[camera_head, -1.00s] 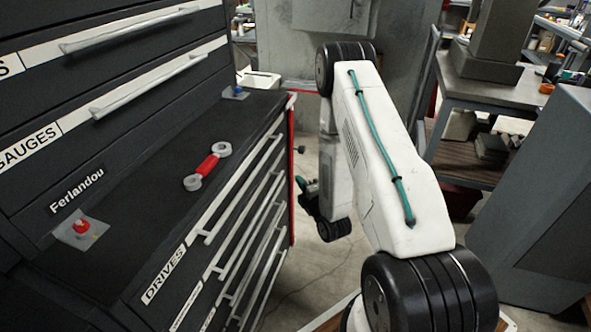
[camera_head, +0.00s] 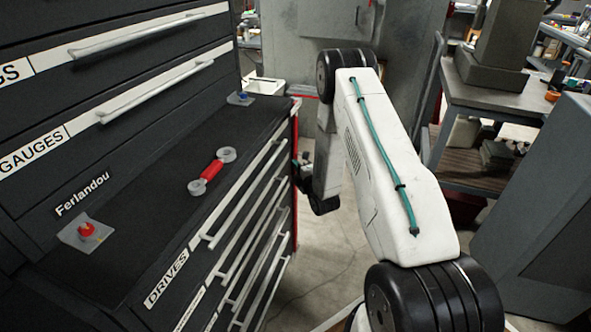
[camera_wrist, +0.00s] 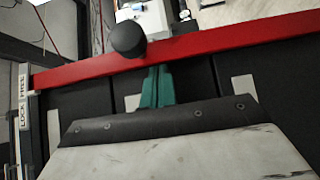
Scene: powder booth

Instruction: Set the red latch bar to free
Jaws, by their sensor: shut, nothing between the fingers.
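The red latch bar (camera_wrist: 215,42) runs across the wrist view, tilted slightly, with a round black knob (camera_wrist: 128,39) on it. It also shows in the head view as a thin upright red strip (camera_head: 297,128) at the cabinet's right front edge. A white label (camera_wrist: 23,98) reading LOCK and FREE stands by the bar's left end; the exact setting is hard to tell. My gripper (camera_wrist: 157,80) has its teal fingers together and empty, with their tips close to the bar, just below and right of the knob. Contact cannot be told. In the head view my gripper (camera_head: 301,174) is small and dark beside the cabinet.
The dark drawer cabinet (camera_head: 150,160) fills the left, with protruding drawer handles (camera_head: 240,197). A red-handled part (camera_head: 211,170) and a red button on a grey plate (camera_head: 78,236) are on its ledge. A workbench (camera_head: 490,95) stands at right. Floor between is clear.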

